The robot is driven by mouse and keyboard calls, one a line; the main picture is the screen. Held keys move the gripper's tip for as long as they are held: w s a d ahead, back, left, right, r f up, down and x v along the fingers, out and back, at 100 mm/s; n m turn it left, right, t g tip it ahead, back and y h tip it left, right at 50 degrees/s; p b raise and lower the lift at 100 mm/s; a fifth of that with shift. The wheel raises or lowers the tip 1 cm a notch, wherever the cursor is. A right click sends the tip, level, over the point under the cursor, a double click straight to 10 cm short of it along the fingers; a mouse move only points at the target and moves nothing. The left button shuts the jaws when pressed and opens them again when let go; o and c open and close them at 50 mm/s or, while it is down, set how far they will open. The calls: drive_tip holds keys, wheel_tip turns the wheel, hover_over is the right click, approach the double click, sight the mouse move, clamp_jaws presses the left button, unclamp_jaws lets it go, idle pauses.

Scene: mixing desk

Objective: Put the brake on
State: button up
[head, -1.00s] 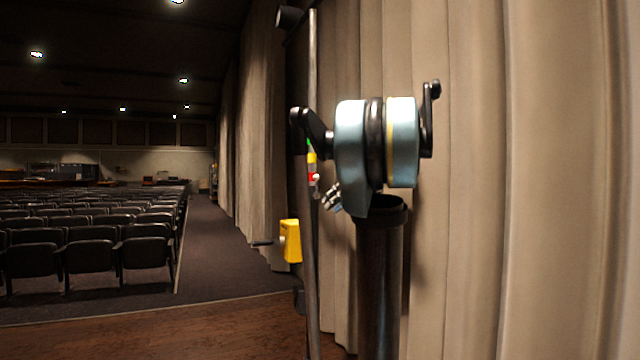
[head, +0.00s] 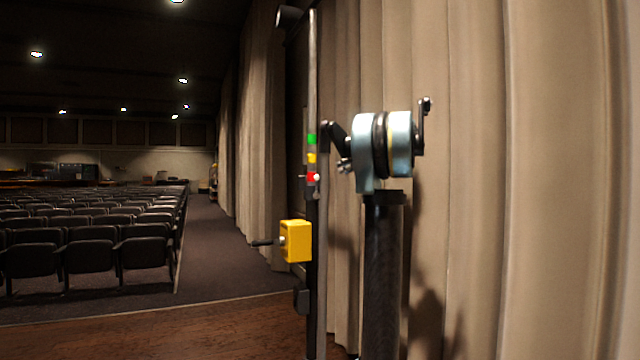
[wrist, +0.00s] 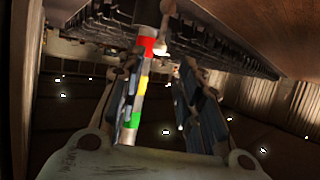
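A slim upright pole (head: 312,80) stands before the curtain. It carries green (head: 312,139), yellow (head: 311,158) and red (head: 311,177) bands, with a small pale knob (head: 317,177) at the red one. A yellow box (head: 296,241) with a dark handle (head: 262,243) pointing left sits lower down. In the wrist view, which looks upside down, the red band (wrist: 148,45) is at the top and the green (wrist: 133,118) at the bottom. My gripper (wrist: 160,68) is open, its fingers either side of the view; I cannot tell whether the pole is between them.
A beige curtain (head: 480,200) runs close behind the pole and along the right. My arm stands in front of it. Rows of dark seats (head: 85,245) fill the left, with a clear aisle (head: 220,245) and wooden floor (head: 150,330) in front.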

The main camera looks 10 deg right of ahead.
drive_tip(key=x, duration=1.3)
clamp_jaws()
